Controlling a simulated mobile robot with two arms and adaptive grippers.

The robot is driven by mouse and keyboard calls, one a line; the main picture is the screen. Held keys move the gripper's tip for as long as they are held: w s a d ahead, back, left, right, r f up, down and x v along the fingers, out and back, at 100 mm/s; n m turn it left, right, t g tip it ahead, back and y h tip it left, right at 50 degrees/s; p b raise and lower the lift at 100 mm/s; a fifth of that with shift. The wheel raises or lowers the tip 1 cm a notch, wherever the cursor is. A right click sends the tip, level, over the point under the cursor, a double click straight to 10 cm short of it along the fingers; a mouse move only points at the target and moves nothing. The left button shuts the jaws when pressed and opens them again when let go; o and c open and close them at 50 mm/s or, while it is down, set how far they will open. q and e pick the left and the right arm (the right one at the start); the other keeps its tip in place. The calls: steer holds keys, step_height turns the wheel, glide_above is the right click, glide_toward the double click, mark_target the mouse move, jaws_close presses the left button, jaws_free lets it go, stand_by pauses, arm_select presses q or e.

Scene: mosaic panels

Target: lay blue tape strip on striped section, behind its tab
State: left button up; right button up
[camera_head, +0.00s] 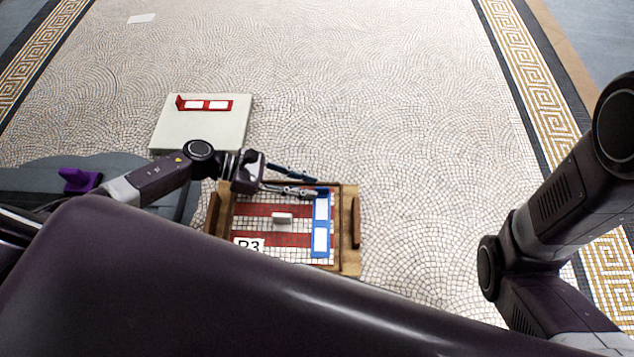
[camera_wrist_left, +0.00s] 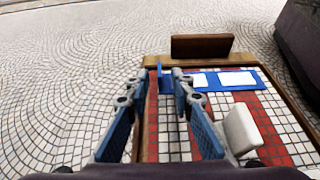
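The striped section (camera_head: 262,240) is a red and white tiled panel in a wooden frame, with a label partly hidden by my body. The blue tape strip (camera_head: 321,225), with two white windows, lies along the panel's right edge, across the stripes. In the left wrist view the strip (camera_wrist_left: 212,81) lies at the panel's far end, beside the frame, its upright blue tab (camera_wrist_left: 166,80) at the left end. My left gripper (camera_head: 319,188) is open at the tab end, the tab appearing between its fingertips (camera_wrist_left: 159,76). My right gripper is out of view.
A white block (camera_head: 282,218) stands on the panel. Brown handles (camera_head: 356,222) flank the frame. A pale board (camera_head: 203,130) behind holds a red strip (camera_head: 218,104) with a tab. A purple object (camera_head: 80,180) sits left.

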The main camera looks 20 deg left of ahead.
arm_select(q)
steer(key=p+v, duration=0.2)
steer(key=v, duration=0.5)
steer(key=shift+r+p, duration=0.1)
steer(key=shift+p, duration=0.3)
steer(key=shift+v, duration=0.75)
